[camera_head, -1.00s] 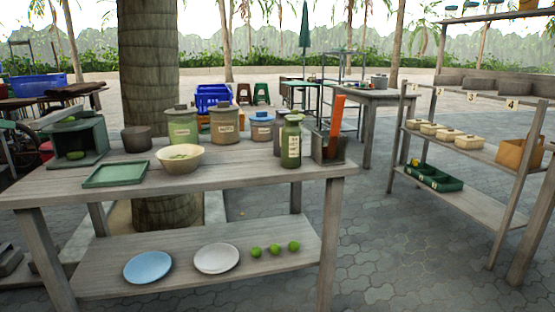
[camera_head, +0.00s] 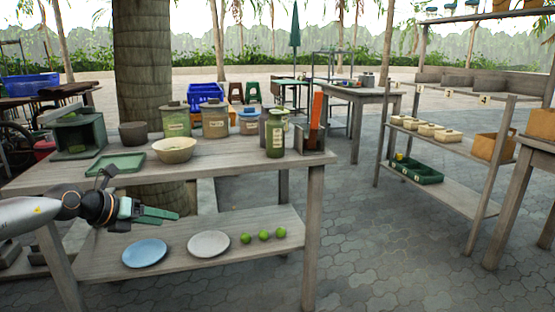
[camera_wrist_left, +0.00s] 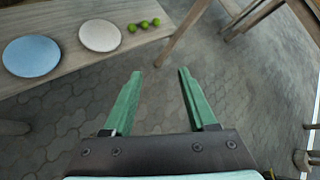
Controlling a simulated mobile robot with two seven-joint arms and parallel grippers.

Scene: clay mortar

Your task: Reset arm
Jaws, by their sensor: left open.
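My left gripper (camera_head: 160,214) comes in from the left in the head view, in front of the wooden table (camera_head: 230,172). It is raised level with the space between the tabletop and the lower shelf. In the left wrist view its two green fingers (camera_wrist_left: 157,84) are spread apart, with nothing between them and grey paving beyond. My right gripper is in neither view.
On the tabletop stand a green tray (camera_head: 116,163), a bowl (camera_head: 174,150), several jars and an orange-handled tool (camera_head: 316,115). The lower shelf holds a blue plate (camera_head: 145,253), a white plate (camera_head: 209,244) and three limes (camera_head: 264,236). Open paving (camera_head: 350,240) lies right of the table.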

